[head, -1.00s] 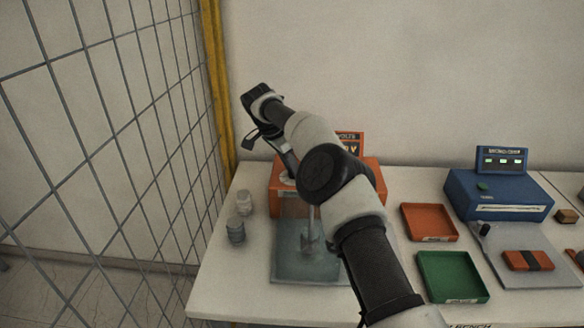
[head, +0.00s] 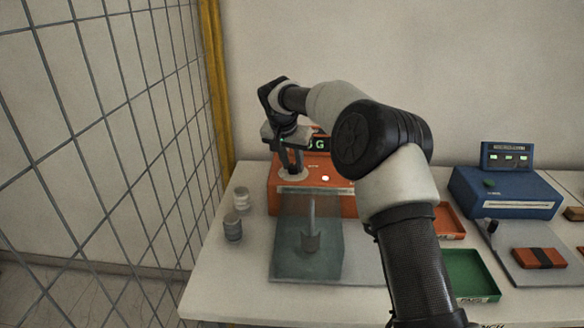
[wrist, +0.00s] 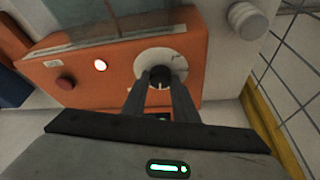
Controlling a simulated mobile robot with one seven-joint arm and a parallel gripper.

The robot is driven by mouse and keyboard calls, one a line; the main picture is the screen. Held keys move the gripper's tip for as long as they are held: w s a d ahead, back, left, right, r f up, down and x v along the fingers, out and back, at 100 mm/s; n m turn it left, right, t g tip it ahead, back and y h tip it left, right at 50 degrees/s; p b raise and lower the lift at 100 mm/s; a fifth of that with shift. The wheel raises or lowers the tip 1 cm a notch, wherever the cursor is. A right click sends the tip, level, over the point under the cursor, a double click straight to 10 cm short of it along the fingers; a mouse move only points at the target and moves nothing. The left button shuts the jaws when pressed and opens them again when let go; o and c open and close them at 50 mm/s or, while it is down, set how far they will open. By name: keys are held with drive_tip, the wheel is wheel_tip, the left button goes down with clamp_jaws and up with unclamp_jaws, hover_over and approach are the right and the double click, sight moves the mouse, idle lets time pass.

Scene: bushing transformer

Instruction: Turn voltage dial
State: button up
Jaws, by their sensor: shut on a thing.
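The voltage dial (wrist: 159,77) is a small dark knob on a round pale plate (wrist: 176,62) on the sloped front of the orange tester (wrist: 118,83). In the wrist view my gripper (wrist: 162,80) has both fingers closed around the knob, with only its far part showing. In the head view my gripper (head: 292,172) points down onto the left part of the orange tester (head: 340,199). The knob itself is hidden there by the fingers. The tester's screen (head: 318,143) is partly covered by my arm, with green characters showing.
A clear box (head: 308,258) stands in front of the tester. Grey and white cylinders (head: 232,227) stand at left, near a wire mesh fence (head: 90,150). A green tray (head: 472,277) lies right.

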drive_tip(key=n, duration=0.1)
drive_tip(key=n+y, duration=0.1)
drive_tip(key=n, duration=0.1)
drive_tip(key=shift+d+r+p, duration=0.15)
drive_tip(key=shift+d+p, duration=0.05)
drive_tip(key=shift+p, duration=0.1)
drive_tip(key=n+y+p, duration=0.1)
drive_tip(key=n+p, duration=0.1)
drive_tip(key=n, duration=0.1)
drive_tip(key=shift+d+r+y, duration=0.1)
drive_tip(key=shift+y, duration=0.2)
drive_tip(key=n+y+p, duration=0.1)
drive_tip(key=n+p, duration=0.1)
drive_tip(key=n, duration=0.2)
drive_tip(key=shift+w+d+g+p, duration=0.1)
drive_tip(key=shift+w+g+p, duration=0.05)
drive_tip(key=shift+g+p, duration=0.2)
drive_tip(key=n+g+y+p, duration=0.1)
drive_tip(key=n+p, duration=0.1)
drive_tip(key=n, duration=0.1)
drive_tip(key=shift+w+n, duration=0.1)
drive_tip(key=shift+n, duration=0.3)
drive_tip(key=n+g+y+p, duration=0.1)
drive_tip(key=n+p, duration=0.1)
drive_tip(key=n, duration=0.1)
drive_tip(key=shift+w+p, duration=0.1)
drive_tip(key=shift+p, duration=0.2)
drive_tip(key=shift+f+n+g+p, duration=0.2)
drive_tip(key=shift+n+g+p, duration=0.5)
drive_tip(key=shift+n, duration=1.3)
